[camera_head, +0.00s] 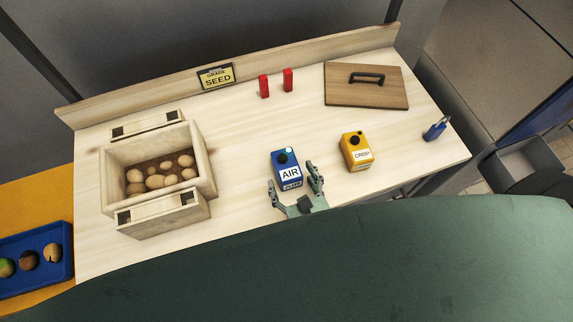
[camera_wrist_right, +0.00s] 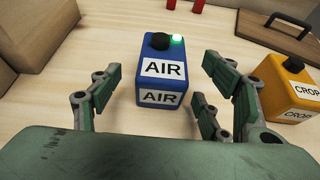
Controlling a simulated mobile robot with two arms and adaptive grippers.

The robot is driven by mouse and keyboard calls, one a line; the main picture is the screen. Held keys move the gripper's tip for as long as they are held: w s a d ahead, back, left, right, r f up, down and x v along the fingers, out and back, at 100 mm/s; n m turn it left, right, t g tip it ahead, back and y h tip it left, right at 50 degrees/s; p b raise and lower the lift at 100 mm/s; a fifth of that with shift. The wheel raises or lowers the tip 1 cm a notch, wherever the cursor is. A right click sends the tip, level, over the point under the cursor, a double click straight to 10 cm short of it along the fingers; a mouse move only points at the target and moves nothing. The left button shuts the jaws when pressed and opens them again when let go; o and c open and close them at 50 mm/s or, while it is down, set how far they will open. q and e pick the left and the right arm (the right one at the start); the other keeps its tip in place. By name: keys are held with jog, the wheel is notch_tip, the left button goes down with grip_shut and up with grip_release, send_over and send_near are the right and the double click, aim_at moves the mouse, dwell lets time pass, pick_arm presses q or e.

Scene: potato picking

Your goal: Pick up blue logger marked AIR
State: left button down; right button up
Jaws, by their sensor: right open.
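The blue logger marked AIR (camera_head: 287,160) stands upright on the wooden table. It has a white label, a dark knob and a small light on top. In the right wrist view the logger (camera_wrist_right: 162,84) is centred and its light glows green. My right gripper (camera_head: 297,186) is open in front of the logger, its fingers pointing toward it. In the right wrist view the fingers of my right gripper (camera_wrist_right: 163,82) are spread to the left and right of the logger with gaps on both sides. My left gripper is not in view.
A yellow logger marked CROP (camera_head: 356,152) stands to the right. A wooden crate of potatoes (camera_head: 112,190) is at the left. Two red objects (camera_head: 264,87) and a board with a handle (camera_head: 345,93) are behind. A blue padlock-like item (camera_head: 434,132) is at the right.

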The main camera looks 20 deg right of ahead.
aim_at(288, 170)
jog(key=p+x, duration=0.1)
jog(key=x, duration=0.3)
jog(key=shift+w+d+r, duration=0.15)
jog(key=shift+w, duration=0.25)
jog(key=shift+f, duration=0.2)
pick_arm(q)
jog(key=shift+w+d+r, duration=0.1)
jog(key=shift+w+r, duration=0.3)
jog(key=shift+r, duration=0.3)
pick_arm(e)
jog(key=c, duration=1.3)
